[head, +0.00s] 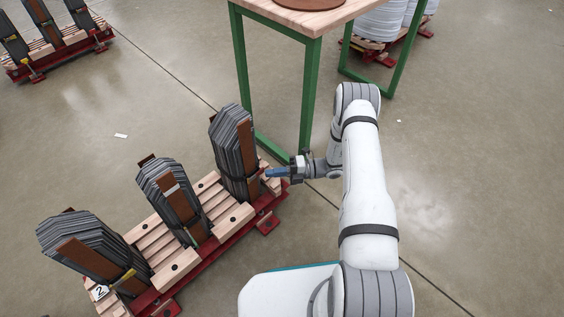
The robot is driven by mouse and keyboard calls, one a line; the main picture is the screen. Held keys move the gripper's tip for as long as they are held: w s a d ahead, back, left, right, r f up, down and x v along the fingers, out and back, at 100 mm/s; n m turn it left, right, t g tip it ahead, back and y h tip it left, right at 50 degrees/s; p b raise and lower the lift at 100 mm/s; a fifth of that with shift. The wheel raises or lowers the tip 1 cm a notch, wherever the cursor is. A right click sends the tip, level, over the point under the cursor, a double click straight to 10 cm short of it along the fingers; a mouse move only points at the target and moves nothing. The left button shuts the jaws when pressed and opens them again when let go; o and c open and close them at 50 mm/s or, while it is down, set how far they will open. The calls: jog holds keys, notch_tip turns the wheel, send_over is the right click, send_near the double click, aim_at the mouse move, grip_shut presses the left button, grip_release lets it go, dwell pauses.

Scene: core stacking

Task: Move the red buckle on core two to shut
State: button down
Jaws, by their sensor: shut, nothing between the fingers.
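A core (66,247) of stacked dark grey sheets, a second core (160,187) and a third core (233,145) stand in a row on a wooden pallet (233,219) with a red frame. A tag with the number 2 (101,293) is at the pallet's near left end. My gripper (269,173), with blue fingers, is shut and empty. Its tip points left, at the right side of the far core. A small reddish spot shows by the fingertips; it may be the red buckle, but its position is too small to tell.
A green-legged table (309,90) stands just behind my gripper. Another pallet of cores (50,45) is at the top left, and white coils (383,20) on a red base stand behind the table. The floor (480,160) on the right is clear.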

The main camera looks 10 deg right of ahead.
jog(key=w+d+p, duration=0.1)
jog(key=w+d, duration=0.5)
jog(key=shift+w+d, duration=0.3)
jog(key=shift+d, duration=0.05)
jog(key=shift+f, duration=0.1)
dwell(0.6)
